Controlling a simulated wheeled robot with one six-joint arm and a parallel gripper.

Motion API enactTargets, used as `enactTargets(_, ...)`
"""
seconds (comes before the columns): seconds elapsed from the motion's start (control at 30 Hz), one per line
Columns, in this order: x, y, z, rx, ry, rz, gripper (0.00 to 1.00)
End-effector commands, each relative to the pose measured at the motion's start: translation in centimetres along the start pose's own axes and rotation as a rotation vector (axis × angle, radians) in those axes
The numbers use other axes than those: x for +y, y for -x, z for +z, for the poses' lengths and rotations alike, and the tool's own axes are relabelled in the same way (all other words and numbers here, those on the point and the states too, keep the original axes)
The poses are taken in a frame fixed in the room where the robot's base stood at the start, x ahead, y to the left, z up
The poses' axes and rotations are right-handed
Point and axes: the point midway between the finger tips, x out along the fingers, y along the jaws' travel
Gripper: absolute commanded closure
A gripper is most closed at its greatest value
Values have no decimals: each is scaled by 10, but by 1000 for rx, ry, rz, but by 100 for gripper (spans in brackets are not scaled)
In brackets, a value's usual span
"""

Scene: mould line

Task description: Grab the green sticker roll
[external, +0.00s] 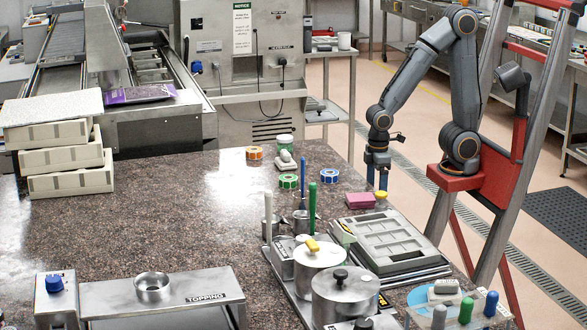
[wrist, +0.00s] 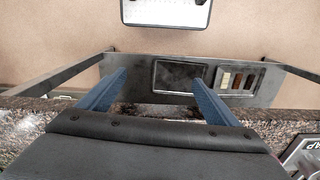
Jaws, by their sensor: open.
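The green sticker roll (external: 288,181) lies flat on the speckled stone counter, between an orange roll (external: 254,153) and a blue roll (external: 328,175). My gripper (external: 377,184) points down near the counter's right edge, well to the right of the green roll. In the wrist view its two blue fingers (wrist: 160,90) are spread apart with nothing between them. The green roll does not show in the wrist view.
A pink block (external: 360,200) and a yellow-topped item (external: 381,195) are close to my gripper. Upright tools, metal pots (external: 345,297) and a grey tray (external: 392,245) crowd the front right. A green-lidded jar (external: 284,143) stands behind the roll. The counter's left-middle is clear.

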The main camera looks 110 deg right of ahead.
Motion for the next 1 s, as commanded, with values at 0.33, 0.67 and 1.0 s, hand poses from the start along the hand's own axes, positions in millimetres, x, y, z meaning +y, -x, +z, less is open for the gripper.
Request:
enactTargets(0.33,0,1,0,0,0,0,15)
enactTargets(0.67,0,0,0,0,0,0,34)
enactTargets(1.0,4,7,3,-9,16,8,34)
